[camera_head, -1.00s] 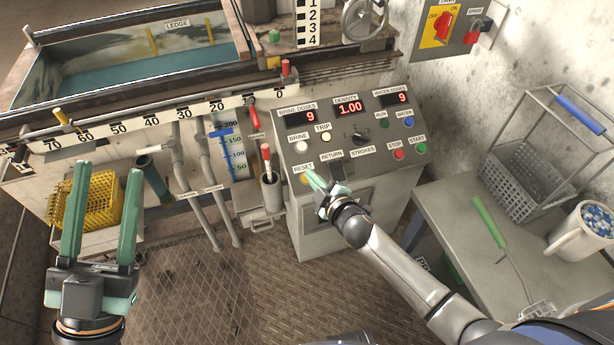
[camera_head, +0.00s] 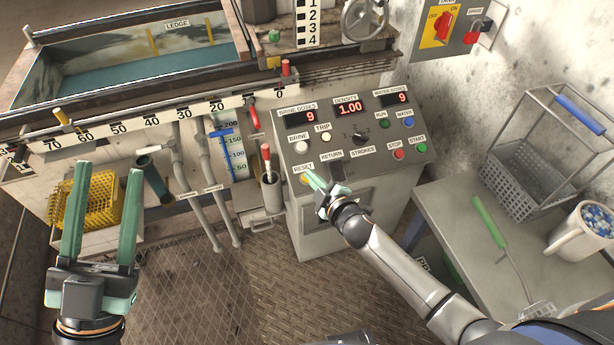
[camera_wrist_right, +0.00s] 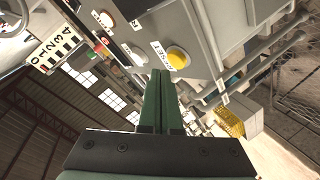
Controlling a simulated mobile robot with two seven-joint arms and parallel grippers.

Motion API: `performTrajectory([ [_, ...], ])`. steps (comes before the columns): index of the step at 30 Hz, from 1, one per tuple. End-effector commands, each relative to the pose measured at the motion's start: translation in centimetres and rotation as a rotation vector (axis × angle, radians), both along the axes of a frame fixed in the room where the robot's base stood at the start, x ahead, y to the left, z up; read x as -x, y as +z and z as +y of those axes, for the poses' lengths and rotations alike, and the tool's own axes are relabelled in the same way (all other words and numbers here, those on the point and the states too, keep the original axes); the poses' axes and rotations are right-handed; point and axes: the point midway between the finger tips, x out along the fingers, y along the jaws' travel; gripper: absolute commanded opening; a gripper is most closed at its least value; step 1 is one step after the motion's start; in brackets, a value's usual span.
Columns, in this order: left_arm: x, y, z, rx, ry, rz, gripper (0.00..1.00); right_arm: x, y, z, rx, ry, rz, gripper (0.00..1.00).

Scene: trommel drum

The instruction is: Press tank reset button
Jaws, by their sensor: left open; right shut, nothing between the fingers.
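The yellow reset button (camera_head: 305,179) sits at the lower left of the grey control panel (camera_head: 345,135), under a RESET label. It also shows in the right wrist view (camera_wrist_right: 177,58), just beyond my fingertips. My right gripper (camera_head: 313,180) is shut and empty, with its green tips at the button. In the wrist view the tips (camera_wrist_right: 160,75) lie just beside and below the button; I cannot tell whether they touch it. My left gripper (camera_head: 106,175) is open and empty, away from the panel at the left.
The panel also has white, yellow, green, blue and red buttons, and displays reading 9, 1.00 and 9. A red-handled tool stands in a grey cup (camera_head: 271,192) left of the panel. A bench (camera_head: 460,240) at the right holds a wire basket (camera_head: 510,180) and a white mug (camera_head: 582,232).

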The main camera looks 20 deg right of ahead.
Motion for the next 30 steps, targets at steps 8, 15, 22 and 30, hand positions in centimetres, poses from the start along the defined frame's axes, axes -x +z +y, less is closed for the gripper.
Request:
performTrajectory([
  [8,-0.01,-0.02,0.01,0.0,0.0,0.0,0.5,0.0,0.0,0.0,0.0,0.0,0.0,0.0],
  [15,-0.02,-0.24,0.04,-0.001,0.001,0.001,0.5,-0.05,-0.15,0.0,0.0,0.0,0.0,0.0],
  [22,0.0,-0.73,0.02,0.0,0.0,0.001,0.5,-0.42,-0.77,0.04,-0.001,0.0,-0.001,0.0],
  [30,0.01,-0.61,0.01,0.0,0.0,0.0,0.5,-0.42,-0.73,0.03,0.0,0.001,-0.001,0.0],
])
